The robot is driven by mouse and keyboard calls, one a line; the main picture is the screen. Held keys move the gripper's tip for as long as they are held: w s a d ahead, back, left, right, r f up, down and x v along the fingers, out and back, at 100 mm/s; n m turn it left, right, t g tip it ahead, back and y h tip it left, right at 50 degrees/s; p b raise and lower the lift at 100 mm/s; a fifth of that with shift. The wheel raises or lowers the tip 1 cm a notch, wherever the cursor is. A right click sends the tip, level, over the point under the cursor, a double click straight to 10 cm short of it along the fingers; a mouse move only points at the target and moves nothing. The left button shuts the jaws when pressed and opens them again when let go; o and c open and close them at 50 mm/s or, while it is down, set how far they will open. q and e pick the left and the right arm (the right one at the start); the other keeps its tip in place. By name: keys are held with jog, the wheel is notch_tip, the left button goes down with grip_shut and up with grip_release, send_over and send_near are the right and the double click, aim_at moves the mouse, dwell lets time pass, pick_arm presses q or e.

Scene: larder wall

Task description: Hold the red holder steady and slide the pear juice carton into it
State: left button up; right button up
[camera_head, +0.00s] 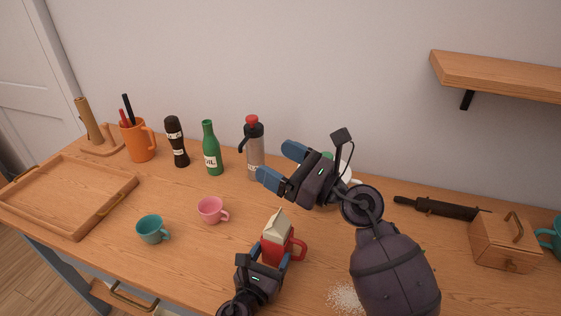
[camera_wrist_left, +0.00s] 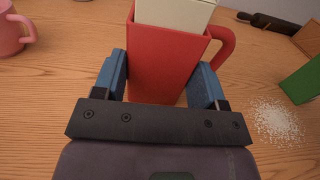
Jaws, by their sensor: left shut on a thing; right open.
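The red holder (camera_head: 275,251) stands upright on the table, its handle to the right. It fills the middle of the left wrist view (camera_wrist_left: 165,65). A cream carton (camera_head: 278,224) with a gabled top stands in the holder, its upper part above the rim. Its lower part is hidden by the holder walls, and I see no readable label. My left gripper (camera_head: 264,262) is shut on the holder, one blue finger on each side. My right gripper (camera_head: 279,165) is open and empty, above and behind the carton, apart from it.
A pink cup (camera_head: 211,210) and teal cup (camera_head: 151,229) stand left of the holder. A grey flask (camera_head: 254,155) and green bottle (camera_head: 211,150) stand behind. White grains (camera_head: 345,297) lie to the right. A wooden tray (camera_head: 75,232) lies far left.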

pick_arm(q)
jog(key=o, duration=1)
